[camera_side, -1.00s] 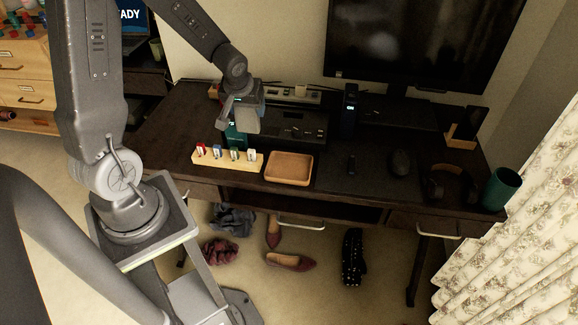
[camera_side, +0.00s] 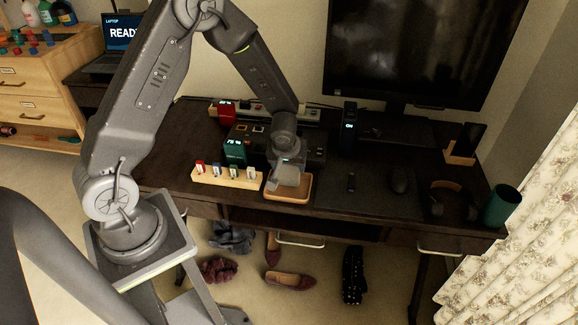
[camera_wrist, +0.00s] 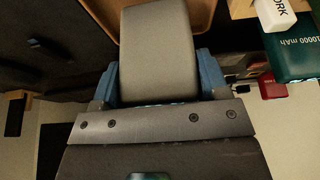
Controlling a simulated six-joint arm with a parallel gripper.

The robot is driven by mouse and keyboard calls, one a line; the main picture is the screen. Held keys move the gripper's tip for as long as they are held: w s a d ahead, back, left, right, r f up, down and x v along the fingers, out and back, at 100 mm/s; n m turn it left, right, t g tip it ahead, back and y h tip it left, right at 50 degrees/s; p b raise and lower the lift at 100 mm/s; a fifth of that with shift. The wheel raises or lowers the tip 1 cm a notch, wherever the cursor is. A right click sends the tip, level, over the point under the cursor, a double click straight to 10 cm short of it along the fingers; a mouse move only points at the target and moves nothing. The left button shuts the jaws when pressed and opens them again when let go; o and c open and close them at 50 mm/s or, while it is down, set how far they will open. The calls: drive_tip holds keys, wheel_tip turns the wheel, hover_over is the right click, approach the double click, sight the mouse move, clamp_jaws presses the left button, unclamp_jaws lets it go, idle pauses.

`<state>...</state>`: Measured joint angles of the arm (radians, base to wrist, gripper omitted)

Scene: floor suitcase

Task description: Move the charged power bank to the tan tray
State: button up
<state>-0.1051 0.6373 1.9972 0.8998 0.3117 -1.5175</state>
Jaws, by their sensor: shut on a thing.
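My gripper (camera_side: 288,162) is over the tan tray (camera_side: 301,197), shut on a grey power bank (camera_side: 285,177). In the wrist view, the power bank (camera_wrist: 160,50) sits between my blue fingers (camera_wrist: 159,85), and part of the tray (camera_wrist: 205,14) shows beyond it. I cannot tell whether the power bank touches the tray floor. Its display is not visible. A green power bank (camera_side: 235,151) with a lit display stands left of the tray; it also shows in the wrist view (camera_wrist: 292,52), marked 10000 mAh. A red one (camera_side: 227,114) stands further back, lit too.
A wooden block (camera_side: 226,176) with several labelled USB sticks stands just left of the tray. A dark blue device (camera_side: 349,127) with a lit display stands at the back. A mouse (camera_side: 398,181), headphones (camera_side: 455,200) and green cup (camera_side: 502,204) are to the right.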

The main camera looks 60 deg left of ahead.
drive_tip(key=shift+f, duration=0.65)
drive_tip(key=shift+f, duration=0.2)
drive_tip(key=o, duration=1.1)
drive_tip(key=shift+r, duration=0.15)
